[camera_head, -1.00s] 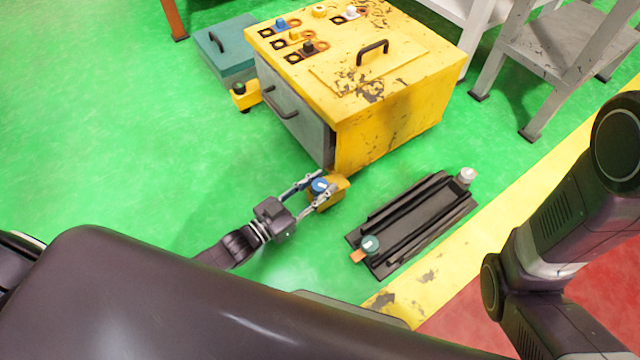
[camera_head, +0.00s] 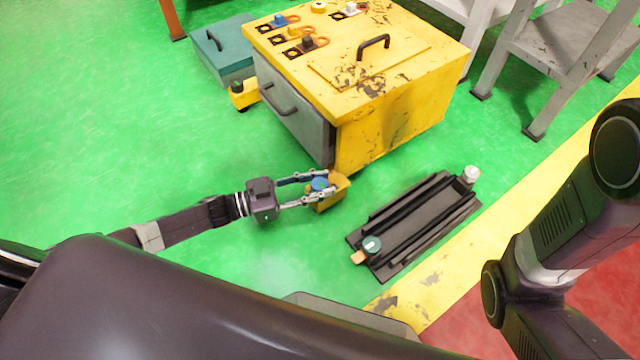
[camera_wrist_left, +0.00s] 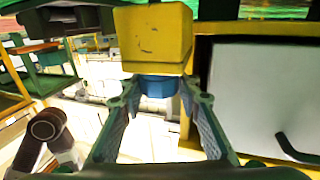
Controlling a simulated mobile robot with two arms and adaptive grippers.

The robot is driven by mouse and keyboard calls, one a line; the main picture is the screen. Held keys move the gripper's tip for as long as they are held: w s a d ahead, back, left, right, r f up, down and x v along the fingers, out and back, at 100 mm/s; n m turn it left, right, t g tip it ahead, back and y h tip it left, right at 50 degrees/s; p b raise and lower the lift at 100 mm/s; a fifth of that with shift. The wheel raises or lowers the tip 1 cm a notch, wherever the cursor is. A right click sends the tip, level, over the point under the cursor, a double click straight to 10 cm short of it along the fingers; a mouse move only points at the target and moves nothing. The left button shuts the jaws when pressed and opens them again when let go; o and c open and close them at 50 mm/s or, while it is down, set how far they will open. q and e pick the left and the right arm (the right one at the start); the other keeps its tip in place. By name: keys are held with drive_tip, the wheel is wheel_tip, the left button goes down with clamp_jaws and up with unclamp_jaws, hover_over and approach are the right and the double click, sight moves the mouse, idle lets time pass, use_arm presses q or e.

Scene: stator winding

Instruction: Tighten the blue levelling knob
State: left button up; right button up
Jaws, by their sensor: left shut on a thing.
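The blue levelling knob (camera_head: 318,184) sits on a yellow foot block (camera_head: 336,192) at the near bottom corner of the yellow machine (camera_head: 385,130). My left gripper (camera_head: 318,187) reaches in from the left, with one finger on each side of the knob, shut on it. In the left wrist view the blue knob (camera_wrist_left: 158,86) shows between the two fingers, just under the yellow block (camera_wrist_left: 156,38). My right arm's links (camera_head: 545,240) show at the right, but its gripper is out of view.
A second yellow foot with a dark green knob (camera_head: 241,95) stands at the machine's left corner. A black rail rack (camera_head: 415,222) lies on the floor to the right of my left gripper. A teal case (camera_head: 225,50) stands behind. Green floor is clear at the left.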

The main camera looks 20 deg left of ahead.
use_arm(q)
drive_tip(key=o, duration=1.2)
drive_tip(key=shift+s+a, duration=0.15)
drive_tip(key=shift+a, duration=0.1)
drive_tip(key=v, duration=1.1)
drive_tip(key=shift+s+a, duration=0.15)
drive_tip(key=shift+s, duration=0.1)
